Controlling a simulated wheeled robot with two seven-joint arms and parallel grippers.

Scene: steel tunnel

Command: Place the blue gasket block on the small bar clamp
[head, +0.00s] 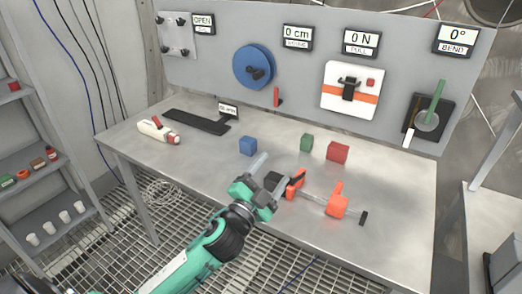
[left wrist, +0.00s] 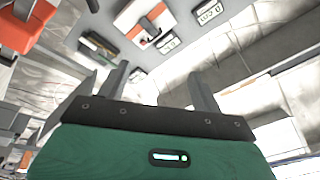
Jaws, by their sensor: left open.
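The blue gasket block (head: 248,145) is a small cube on the steel table, left of a green block and a red block. The small bar clamp (head: 316,200) has orange jaws on a grey bar and lies nearer the front edge of the table. My left gripper (head: 266,172) reaches in over the table between the blue block and the clamp's left end, apart from the block. In the left wrist view its two fingers (left wrist: 160,82) stand wide apart with nothing between them. Part of the clamp's left end is close behind the gripper. My right gripper is not seen.
A green block (head: 307,142) and a red block (head: 338,152) stand behind the clamp. A white and red tool (head: 158,129) and a black keyboard-like strip (head: 197,122) lie at the left. A grey panel (head: 305,60) with displays rises behind. The table's right part is clear.

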